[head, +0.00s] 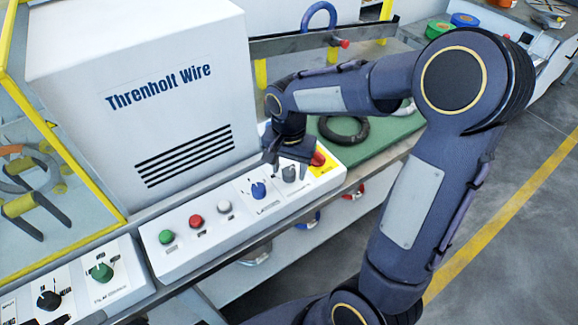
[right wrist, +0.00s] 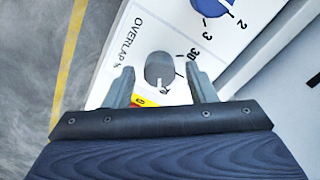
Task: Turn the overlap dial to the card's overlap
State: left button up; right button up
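The grey overlap dial (right wrist: 159,70) is on the white panel in the right wrist view, beside the printed word OVERLAP and a "30" mark. The dial also shows in the head view (head: 290,174), at the right end of the control box. My right gripper (right wrist: 158,68) is open, with one finger on each side of the dial and gaps visible; I cannot tell its height above the panel. In the head view the right gripper (head: 284,158) hangs over the dial. The dial's exact setting cannot be read. I see no card. My left gripper is out of view.
A blue dial (head: 258,189) and a red stop button (head: 318,158) flank the overlap dial. White, red and green buttons (head: 166,237) lie further left. The Threnholt Wire cabinet (head: 150,90) stands behind. A black coil (head: 343,130) lies on a green mat.

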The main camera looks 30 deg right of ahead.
aim_at(289, 171)
notch_tip(289, 171, up, 8)
jog(key=shift+f+p, duration=0.1)
jog(key=shift+p, duration=0.25)
dwell(0.4)
jog(key=s+a+r+n+t+y+p, duration=0.1)
jog(key=s+n, duration=0.3)
jog(key=s, duration=0.4)
jog(key=s+a+r+n+t+y+p, duration=0.2)
jog(key=s+a+n+t, duration=0.1)
jog(key=s, duration=0.6)
jog(key=shift+r+n+t+y, duration=0.15)
jog(key=shift+n+t+y, duration=0.3)
jog(key=shift+t, duration=0.35)
jog(key=shift+s, duration=0.1)
